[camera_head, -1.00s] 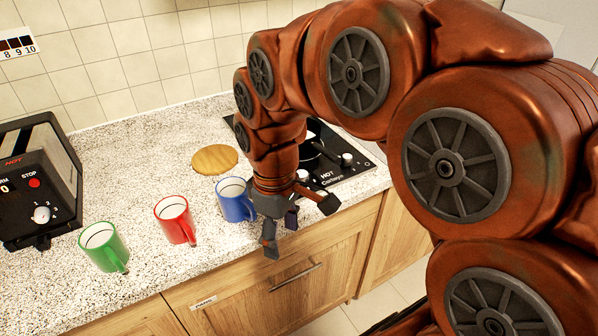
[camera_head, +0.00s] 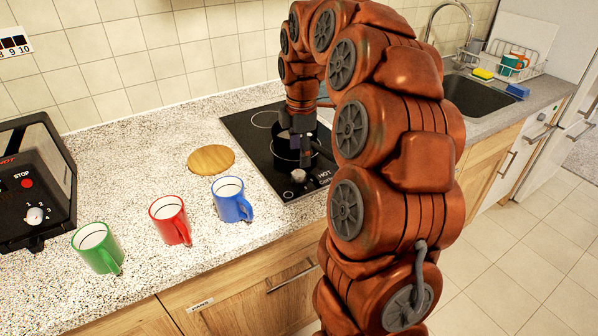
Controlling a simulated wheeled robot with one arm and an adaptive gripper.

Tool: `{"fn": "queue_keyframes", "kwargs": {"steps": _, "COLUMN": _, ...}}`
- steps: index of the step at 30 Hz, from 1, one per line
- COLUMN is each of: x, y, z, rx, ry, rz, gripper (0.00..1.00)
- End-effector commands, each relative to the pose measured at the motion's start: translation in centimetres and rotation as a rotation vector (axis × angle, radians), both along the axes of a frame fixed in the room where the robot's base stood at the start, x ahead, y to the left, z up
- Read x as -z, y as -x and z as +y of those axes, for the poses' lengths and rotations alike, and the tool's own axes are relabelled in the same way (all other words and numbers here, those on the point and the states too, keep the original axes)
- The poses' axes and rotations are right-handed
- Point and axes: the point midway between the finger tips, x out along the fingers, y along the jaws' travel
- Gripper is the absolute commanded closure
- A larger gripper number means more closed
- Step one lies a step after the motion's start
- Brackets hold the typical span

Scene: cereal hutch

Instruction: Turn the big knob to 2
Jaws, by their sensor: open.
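A white knob (camera_head: 34,215) with the numbers 1, 2 and 3 around it is on the front of the black toaster-like box (camera_head: 18,185) at the left. Which number it points to is too small to tell. Another pale knob (camera_head: 299,175) is at the front of the black hob (camera_head: 262,135). My gripper (camera_head: 300,158) points down over the hob, by a dark pot (camera_head: 286,155). It is open, its fingers partly lost against the dark pot and hob. It appears to hold nothing. It is far from the box's knob.
Green (camera_head: 97,248), red (camera_head: 169,221) and blue (camera_head: 231,200) mugs stand along the counter front between the box and hob. A round wooden board (camera_head: 211,159) lies behind them. A sink (camera_head: 480,95) and dish rack (camera_head: 512,65) are at the right.

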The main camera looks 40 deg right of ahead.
Motion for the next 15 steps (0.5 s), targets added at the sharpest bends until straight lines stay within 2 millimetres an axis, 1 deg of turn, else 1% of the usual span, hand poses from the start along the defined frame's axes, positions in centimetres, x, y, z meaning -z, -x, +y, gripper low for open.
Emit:
{"fn": "queue_keyframes", "kwargs": {"steps": 9, "x": 3.9, "y": 0.0, "z": 0.0, "rx": 0.002, "ry": -0.001, "rz": 0.005, "gripper": 0.35}}
{"fn": "queue_keyframes", "kwargs": {"steps": 15, "x": 6.1, "y": -0.1, "z": 0.0, "rx": 0.002, "ry": -0.003, "rz": 0.005, "gripper": 0.35}}
